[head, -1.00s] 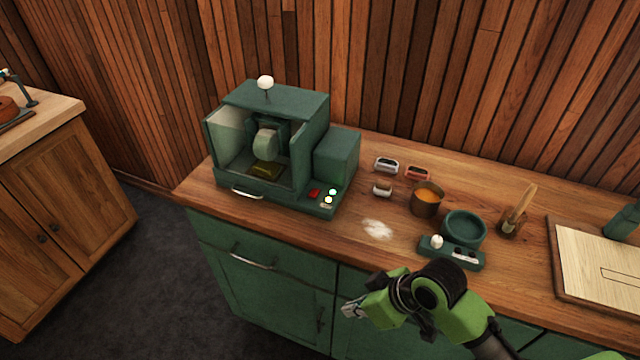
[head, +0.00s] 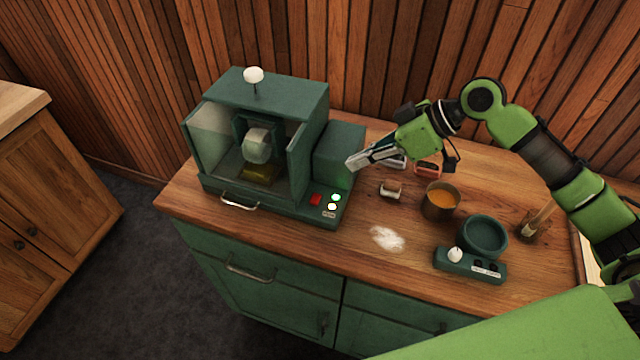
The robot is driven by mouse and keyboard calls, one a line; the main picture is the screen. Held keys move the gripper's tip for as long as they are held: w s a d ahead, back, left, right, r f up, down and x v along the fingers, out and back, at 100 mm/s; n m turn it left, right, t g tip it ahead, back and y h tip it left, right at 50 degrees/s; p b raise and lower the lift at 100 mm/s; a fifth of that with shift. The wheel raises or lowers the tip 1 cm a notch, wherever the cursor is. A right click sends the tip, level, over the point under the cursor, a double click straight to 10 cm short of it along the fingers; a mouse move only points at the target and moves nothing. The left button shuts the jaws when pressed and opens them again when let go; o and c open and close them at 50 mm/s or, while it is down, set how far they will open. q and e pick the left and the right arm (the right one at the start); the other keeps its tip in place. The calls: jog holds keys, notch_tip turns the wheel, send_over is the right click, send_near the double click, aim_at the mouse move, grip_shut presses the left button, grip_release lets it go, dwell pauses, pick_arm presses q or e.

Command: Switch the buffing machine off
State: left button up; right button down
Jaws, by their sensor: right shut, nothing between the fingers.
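The green buffing machine (head: 262,90) stands on the wooden counter at the left, with its wheel (head: 257,146) inside an open-fronted hood. On its front right ledge are a red button (head: 316,200) and two lit lamps, a green one (head: 336,197) and a whitish one (head: 332,207), above a small label. My right gripper (head: 352,166) is shut and empty. It appears just right of the machine's motor box, above and behind the button ledge, pointing left. Whether it touches the box is hard to tell. My left gripper is not in view.
Right of the machine are small blocks (head: 390,190), a copper pot of orange stuff (head: 441,202), a green round warmer (head: 484,237) with a white knob, and a brush in a holder (head: 536,226). White powder (head: 387,239) lies on the counter. A wood-slat wall stands behind.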

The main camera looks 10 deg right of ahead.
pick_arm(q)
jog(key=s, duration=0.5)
pick_arm(e)
jog(key=p, duration=0.4)
send_over(316, 199)
jog(key=d, duration=0.1)
jog(key=f, duration=0.7)
jog(key=shift+s+d, duration=0.1)
jog(key=shift+d, duration=0.1)
jog(key=f, duration=0.2)
jog(key=f+p, duration=0.1)
jog(key=shift+s+f, duration=0.15)
jog(key=shift+s, duration=0.1)
jog(key=shift+s+f, duration=0.1)
jog(key=shift+f, duration=0.25)
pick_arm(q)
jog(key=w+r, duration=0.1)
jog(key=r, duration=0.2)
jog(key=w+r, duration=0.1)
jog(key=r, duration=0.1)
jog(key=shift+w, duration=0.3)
pick_arm(e)
jog(key=shift+a, duration=0.1)
